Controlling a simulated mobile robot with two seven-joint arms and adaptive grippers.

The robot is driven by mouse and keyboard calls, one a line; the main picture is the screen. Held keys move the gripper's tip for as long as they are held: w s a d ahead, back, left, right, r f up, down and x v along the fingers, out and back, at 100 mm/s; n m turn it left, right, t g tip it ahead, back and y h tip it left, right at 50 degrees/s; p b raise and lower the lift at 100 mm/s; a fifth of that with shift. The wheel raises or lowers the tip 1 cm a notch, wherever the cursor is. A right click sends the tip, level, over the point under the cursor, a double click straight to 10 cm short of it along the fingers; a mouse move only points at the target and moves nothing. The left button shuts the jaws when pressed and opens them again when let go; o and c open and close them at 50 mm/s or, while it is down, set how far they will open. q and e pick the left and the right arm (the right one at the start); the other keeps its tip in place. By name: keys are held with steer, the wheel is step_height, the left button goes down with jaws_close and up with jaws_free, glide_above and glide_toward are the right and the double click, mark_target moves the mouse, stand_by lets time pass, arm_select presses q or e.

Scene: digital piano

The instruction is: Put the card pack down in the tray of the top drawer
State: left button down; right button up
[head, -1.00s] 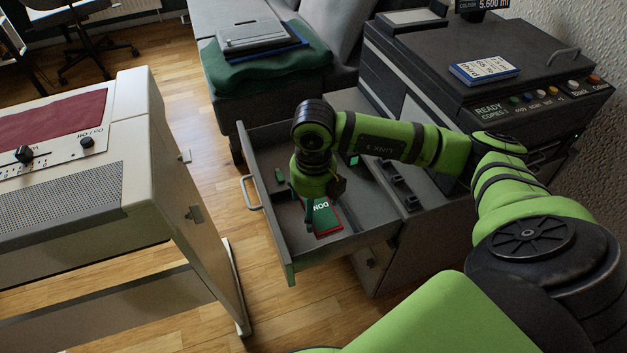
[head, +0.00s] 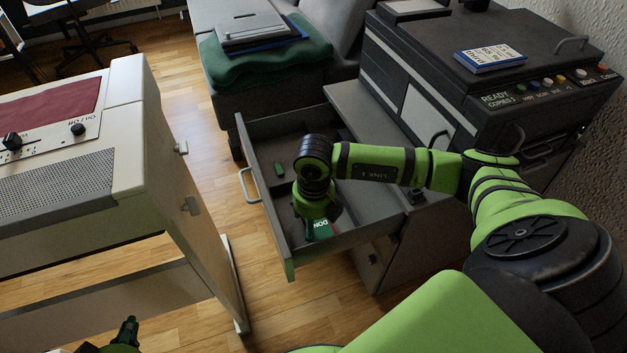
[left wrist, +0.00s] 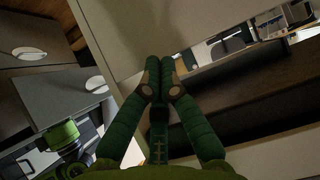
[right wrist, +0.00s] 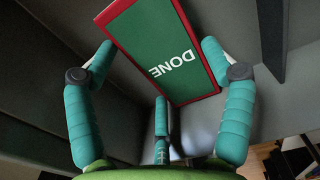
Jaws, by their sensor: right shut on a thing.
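The card pack (right wrist: 160,50), green with a red edge and marked DONE, lies between the two fingers of my right gripper (right wrist: 160,58), which is shut on its sides. In the head view the pack (head: 321,225) shows below my right gripper (head: 320,210), inside the open top drawer (head: 345,247). The gripper hides part of the pack and the drawer floor. I cannot tell whether the pack touches the floor, or make out the tray's edges. My left gripper (head: 125,332) is at the lower left, empty; its fingers (left wrist: 158,80) are together.
A small green item (head: 280,169) lies in the drawer's left part. The drawer handle (head: 248,186) faces the white piano (head: 130,190) across a strip of wood floor. A black copier (head: 450,70) bears a blue-edged card pack (head: 490,57). A green cushion (head: 265,62) is behind.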

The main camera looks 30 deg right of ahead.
arm_select(q)
steer(key=shift+w+r, duration=0.1)
steer(key=shift+w+d+r, duration=0.2)
steer(key=shift+r, duration=0.05)
arm_select(e)
steer(key=shift+f, duration=0.15)
arm_select(q)
steer(key=shift+w+d+r+t, duration=0.15)
steer(key=shift+r+t, duration=0.1)
steer(key=shift+t, duration=0.15)
arm_select(e)
steer(key=shift+f, duration=0.1)
steer(key=shift+f, duration=0.1)
steer(key=o, duration=1.1)
arm_select(q)
steer(key=shift+w+d+r+t+h, duration=0.25)
steer(key=shift+w+r+t, duration=0.25)
steer(key=shift+r, duration=0.3)
steer(key=shift+a+f, duration=0.1)
